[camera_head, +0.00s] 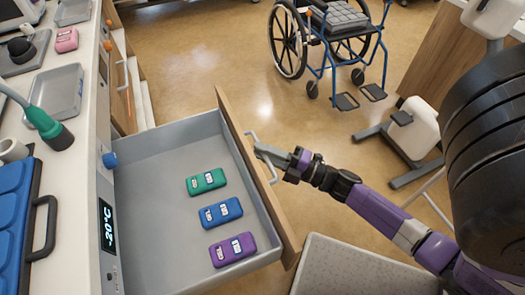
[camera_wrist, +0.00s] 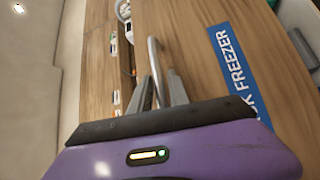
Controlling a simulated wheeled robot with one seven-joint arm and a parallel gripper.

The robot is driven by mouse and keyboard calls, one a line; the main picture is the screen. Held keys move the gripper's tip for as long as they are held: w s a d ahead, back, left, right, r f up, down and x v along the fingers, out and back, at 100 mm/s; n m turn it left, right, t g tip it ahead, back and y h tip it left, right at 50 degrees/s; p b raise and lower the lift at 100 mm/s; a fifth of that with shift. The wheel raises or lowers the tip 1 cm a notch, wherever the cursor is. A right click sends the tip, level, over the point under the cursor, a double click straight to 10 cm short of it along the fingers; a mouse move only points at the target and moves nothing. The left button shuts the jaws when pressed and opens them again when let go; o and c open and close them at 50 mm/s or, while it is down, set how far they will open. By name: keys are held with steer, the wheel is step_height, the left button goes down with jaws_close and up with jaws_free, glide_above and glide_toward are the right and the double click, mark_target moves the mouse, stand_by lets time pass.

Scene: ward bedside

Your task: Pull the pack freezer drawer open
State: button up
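The pack freezer drawer (camera_head: 147,180) is pulled well out from the counter front, and its grey inside shows in the head view. Its wooden front (camera_head: 262,185) carries a silver bar handle (camera_head: 262,157). In the wrist view the front has a blue label (camera_wrist: 240,70) reading "FREEZER". My gripper (camera_head: 268,153) is at the handle. In the wrist view its two fingers (camera_wrist: 164,92) stand on either side of the handle bar (camera_wrist: 155,70), close against it. Green (camera_head: 206,181), blue (camera_head: 221,213) and purple (camera_head: 232,249) packs lie on the drawer floor.
A blue wheelchair (camera_head: 335,45) stands at the back on open floor. The counter (camera_head: 75,110) at left holds trays and a blue case (camera_head: 15,210).

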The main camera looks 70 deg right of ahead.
steer(key=s+f, duration=0.1)
steer(key=s, duration=0.6)
steer(key=shift+s+b, duration=0.3)
